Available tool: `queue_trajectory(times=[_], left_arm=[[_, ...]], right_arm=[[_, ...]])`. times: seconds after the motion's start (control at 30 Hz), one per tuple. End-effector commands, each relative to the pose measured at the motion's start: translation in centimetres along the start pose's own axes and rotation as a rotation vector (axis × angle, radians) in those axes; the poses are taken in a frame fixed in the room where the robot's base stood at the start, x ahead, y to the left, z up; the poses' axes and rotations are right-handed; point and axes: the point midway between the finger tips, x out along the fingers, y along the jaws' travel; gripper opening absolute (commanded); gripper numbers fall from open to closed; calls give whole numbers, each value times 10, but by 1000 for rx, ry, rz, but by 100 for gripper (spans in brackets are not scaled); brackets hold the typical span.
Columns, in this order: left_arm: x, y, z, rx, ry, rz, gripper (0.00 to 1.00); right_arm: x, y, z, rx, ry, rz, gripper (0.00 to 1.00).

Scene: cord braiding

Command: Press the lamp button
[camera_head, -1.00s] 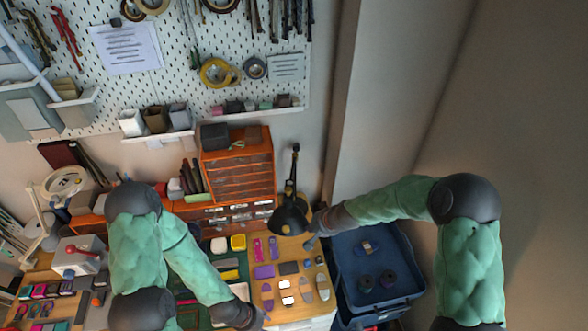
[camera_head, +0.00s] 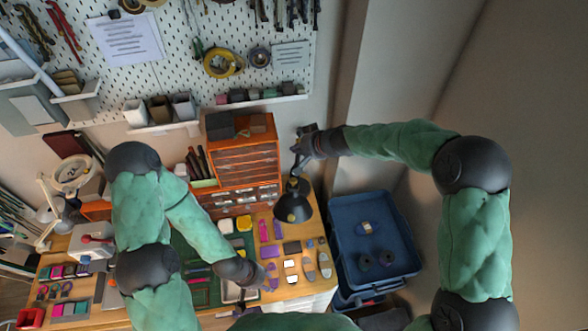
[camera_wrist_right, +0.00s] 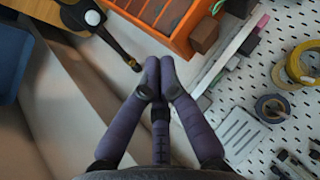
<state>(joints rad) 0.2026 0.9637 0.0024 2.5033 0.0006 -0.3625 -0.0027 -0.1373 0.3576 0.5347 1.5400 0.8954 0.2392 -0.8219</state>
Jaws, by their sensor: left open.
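The black desk lamp (camera_head: 293,205) stands at the back right of the workbench, its round shade low and its arm rising behind. In the right wrist view the lamp (camera_wrist_right: 115,42) is at the top left, with a pale round spot (camera_wrist_right: 92,17) on its head; I cannot tell whether this is the button. My right gripper (camera_head: 297,150) is up near the top of the lamp arm; contact cannot be told. In the wrist view its fingertips (camera_wrist_right: 158,75) are together with nothing between them, apart from the lamp head. My left gripper (camera_head: 265,283) is open low over the bench front.
An orange drawer cabinet (camera_head: 245,165) stands left of the lamp. A blue bin (camera_head: 345,285) is right of the bench. Small coloured items lie in front of the lamp. A pegboard (camera_head: 180,70) with tools and tape covers the back wall.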

Motion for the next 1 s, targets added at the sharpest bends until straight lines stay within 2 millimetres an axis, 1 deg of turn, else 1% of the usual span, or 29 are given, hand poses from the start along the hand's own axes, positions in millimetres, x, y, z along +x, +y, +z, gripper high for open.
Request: queue_trajectory(times=[0.27,0.47,0.87,1.0], left_arm=[[1,0,0,0,0,0,42],[9,-3,0,0,0,0,42],[42,-15,-2,0,0,0,42],[56,-20,-2,0,0,0,42]], right_arm=[[1,1,1,1,-1,1,0],[9,7,7,1,-1,1,0],[42,32,31,2,-2,1,0],[53,39,39,0,0,1,0]])
